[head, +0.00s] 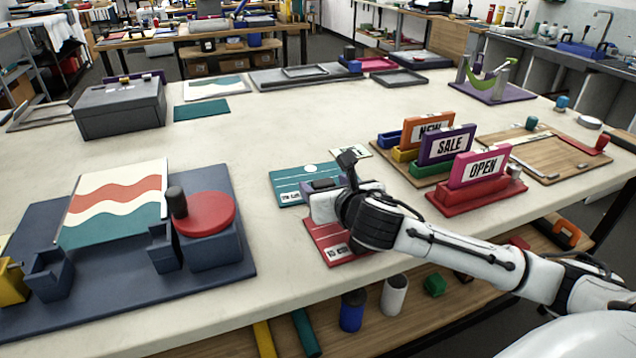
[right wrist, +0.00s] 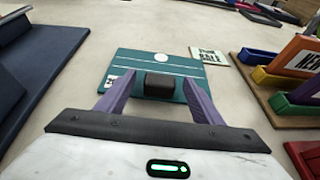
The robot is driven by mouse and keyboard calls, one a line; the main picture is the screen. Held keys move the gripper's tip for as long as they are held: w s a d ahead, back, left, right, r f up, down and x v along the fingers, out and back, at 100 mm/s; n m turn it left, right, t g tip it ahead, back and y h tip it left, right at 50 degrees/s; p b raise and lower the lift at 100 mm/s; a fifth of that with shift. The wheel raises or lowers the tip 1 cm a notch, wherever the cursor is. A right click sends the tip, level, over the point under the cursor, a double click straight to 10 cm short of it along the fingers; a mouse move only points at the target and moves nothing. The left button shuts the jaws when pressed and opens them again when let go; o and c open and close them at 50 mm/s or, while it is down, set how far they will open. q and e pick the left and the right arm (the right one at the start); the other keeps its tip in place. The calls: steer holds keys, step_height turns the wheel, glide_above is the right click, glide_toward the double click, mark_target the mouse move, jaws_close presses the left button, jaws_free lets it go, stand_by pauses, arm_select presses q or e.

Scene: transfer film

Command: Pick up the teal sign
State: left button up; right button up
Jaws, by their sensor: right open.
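The teal sign (head: 290,172) lies flat on the table, with a white disc and pale lines on its face. It also shows in the right wrist view (right wrist: 130,62), ahead of my fingers. My right gripper (head: 322,184) is open and reaches over the sign's near part. In the right wrist view, its two purple fingers (right wrist: 155,80) stand apart on either side of a dark block (right wrist: 160,86). I cannot tell whether this block belongs to the sign or whether the fingers touch anything. The gripper hides part of the sign. My left gripper is not in view.
A red sign (head: 328,238) lies just below my right gripper. A small cream card (head: 355,150) lies beyond it. Coloured stands with NEW, SALE (head: 449,147) and OPEN (head: 481,168) signs are to the right. A navy board (head: 110,290) with a striped print fills the left.

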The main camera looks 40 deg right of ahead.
steer(key=c, duration=1.2)
